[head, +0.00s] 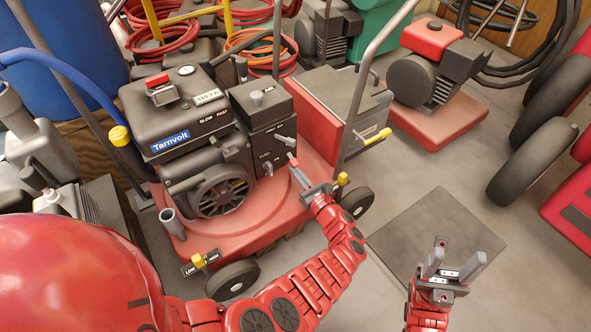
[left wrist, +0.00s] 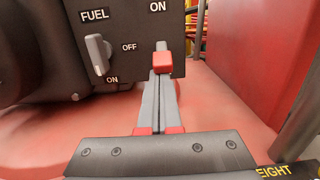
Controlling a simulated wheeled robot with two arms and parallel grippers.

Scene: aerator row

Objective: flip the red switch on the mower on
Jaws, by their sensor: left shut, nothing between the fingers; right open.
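The mower (head: 235,240) has a red deck and a dark engine marked Tarnvolt. In the left wrist view, a red-tipped switch (left wrist: 163,61) hangs from a grey stem on the dark panel (left wrist: 135,20), below an "ON" label. Its tip points down. My left gripper (head: 292,162) is shut and empty, reaching up to the panel. In the left wrist view its fingertips (left wrist: 162,82) are just under the red tip; I cannot tell whether they touch it. My right gripper (head: 453,262) is open and empty above the floor.
A grey fuel lever (left wrist: 98,54) sits left of the switch. A metal handle post (head: 347,130) with a yellow knob (head: 377,138) rises right of the panel. Another red machine (head: 440,110) stands behind. A dark floor mat (head: 430,225) lies at right with clear floor around it.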

